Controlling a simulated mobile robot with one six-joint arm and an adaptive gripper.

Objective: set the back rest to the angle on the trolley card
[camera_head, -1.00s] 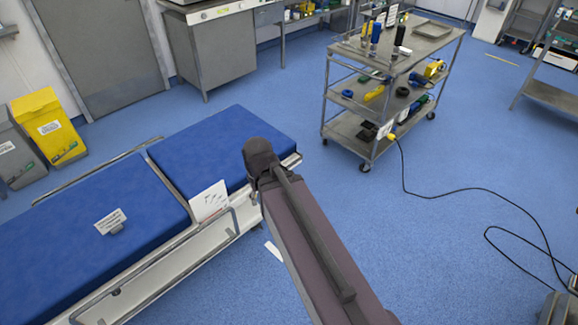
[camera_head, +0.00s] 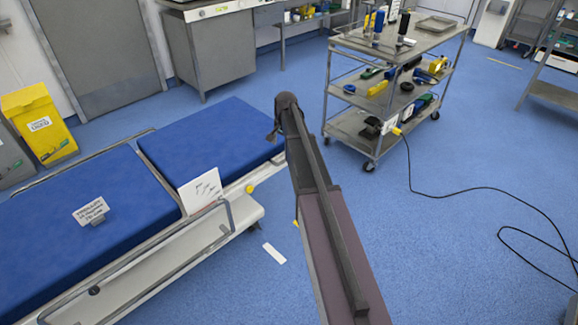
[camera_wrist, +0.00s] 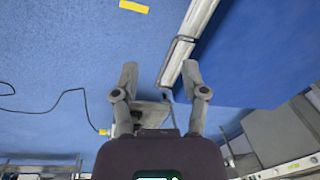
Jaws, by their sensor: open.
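The operating table has two blue cushion sections, the nearer one (camera_head: 75,225) and the farther one (camera_head: 205,145). Both look flat in the head view; which is the back rest I cannot tell. A white card with marks (camera_head: 201,190) stands upright at the joint between them. A yellow knob (camera_head: 250,188) shows at the table's side. The trolley (camera_head: 345,125) has a pale card (camera_head: 393,10) at its top, unreadable here. My gripper (camera_wrist: 160,75) is open and empty in the wrist view, near the table's metal side rail (camera_wrist: 182,60).
A black cable (camera_head: 480,190) runs over the floor right of the trolley. Yellow and grey bins stand at the left, a grey cabinet (camera_head: 212,50) behind. Floor between table and trolley is largely clear.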

